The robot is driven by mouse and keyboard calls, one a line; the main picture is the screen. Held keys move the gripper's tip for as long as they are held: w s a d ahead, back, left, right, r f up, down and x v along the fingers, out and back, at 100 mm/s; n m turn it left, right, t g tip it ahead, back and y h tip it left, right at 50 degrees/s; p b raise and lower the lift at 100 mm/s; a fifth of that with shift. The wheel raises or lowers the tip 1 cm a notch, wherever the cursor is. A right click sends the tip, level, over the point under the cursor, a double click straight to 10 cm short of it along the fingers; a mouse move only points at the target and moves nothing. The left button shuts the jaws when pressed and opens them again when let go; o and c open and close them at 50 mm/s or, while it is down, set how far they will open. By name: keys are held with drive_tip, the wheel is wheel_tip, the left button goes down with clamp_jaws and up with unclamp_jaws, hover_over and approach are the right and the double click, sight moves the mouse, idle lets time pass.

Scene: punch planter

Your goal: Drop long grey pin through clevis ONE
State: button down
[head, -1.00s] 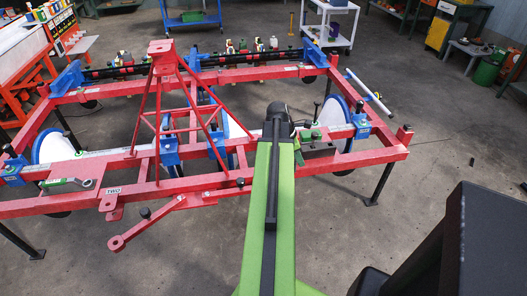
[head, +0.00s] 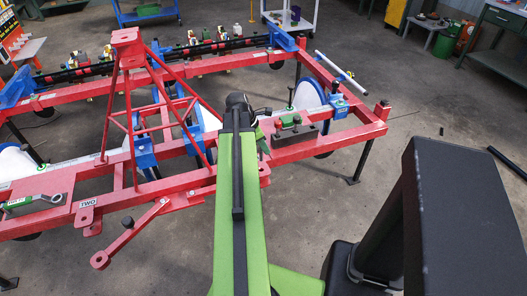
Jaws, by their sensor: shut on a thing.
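My gripper (head: 240,104) is at the far end of my green arm, above the near beam of the red frame, with its jaws mostly hidden behind the wrist. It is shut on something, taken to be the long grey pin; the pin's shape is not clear. The clevis marked TWO (head: 89,215) is a red lug on the frame's near edge at the left. Another red lug (head: 265,172) shows just right of my arm, partly hidden; no label reads on it, so I cannot tell if it is clevis ONE. My gripper is apart from both lugs.
A red link bar (head: 140,230) with a black knob juts toward me from the frame. A green-handled wrench (head: 40,201) lies on the left beam. A dark block with green parts (head: 292,132) sits right of my gripper.

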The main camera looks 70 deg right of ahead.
sight(261, 160)
drive_tip(key=shift+f+b, duration=2.6)
drive_tip(key=shift+b, duration=0.05)
drive_tip(key=shift+f+b, duration=2.9)
drive_tip(key=shift+r+p, duration=1.6)
drive_tip(key=shift+f+b, duration=1.45)
drive_tip(key=shift+r+p, duration=1.45)
